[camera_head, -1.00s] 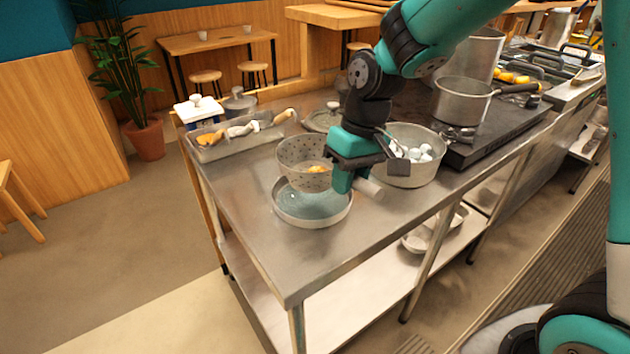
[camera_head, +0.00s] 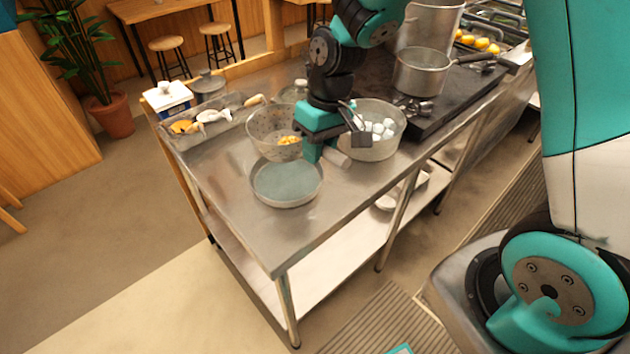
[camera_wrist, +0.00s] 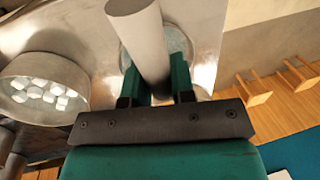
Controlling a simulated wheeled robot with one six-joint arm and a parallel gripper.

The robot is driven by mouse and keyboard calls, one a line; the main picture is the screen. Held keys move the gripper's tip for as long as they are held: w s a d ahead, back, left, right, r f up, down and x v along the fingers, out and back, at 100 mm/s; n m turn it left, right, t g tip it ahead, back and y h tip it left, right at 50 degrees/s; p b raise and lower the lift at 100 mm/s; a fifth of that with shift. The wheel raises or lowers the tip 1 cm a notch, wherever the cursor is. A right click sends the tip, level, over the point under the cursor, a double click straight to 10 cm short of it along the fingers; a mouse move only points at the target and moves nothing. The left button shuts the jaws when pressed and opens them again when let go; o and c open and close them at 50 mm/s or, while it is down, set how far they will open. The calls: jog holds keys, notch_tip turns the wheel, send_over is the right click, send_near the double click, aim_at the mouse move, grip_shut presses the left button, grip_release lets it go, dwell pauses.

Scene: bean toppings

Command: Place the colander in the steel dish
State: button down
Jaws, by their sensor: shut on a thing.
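The perforated grey colander (camera_head: 262,141), with orange pieces inside, hangs just behind the steel dish (camera_head: 287,200). The dish is a round shallow pan with a blue-grey bottom, flat on the steel table and with nothing seen in it. My gripper (camera_head: 314,152) is shut on the colander's thick grey handle, to the right of the bowl. In the wrist view, the handle (camera_wrist: 143,42) passes between the fingers of my gripper (camera_wrist: 158,88), and part of the dish (camera_wrist: 182,42) shows behind it. The colander's bowl is not seen there. The gap under the colander is hard to judge.
A pot of white pieces (camera_head: 375,150) stands close right of my gripper. A black stove (camera_head: 440,118) with a saucepan (camera_head: 422,75) is beyond it. A tray of utensils (camera_head: 185,140) lies at the back left. The table's front (camera_head: 275,245) is clear.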

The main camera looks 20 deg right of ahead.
notch_tip(320, 180, down, 11)
jog(key=shift+r+p, duration=0.2)
jog(key=shift+p, duration=0.25)
jog(key=shift+f, duration=0.1)
jog(key=c, duration=1)
grip_release()
jog(key=shift+o, duration=0.2)
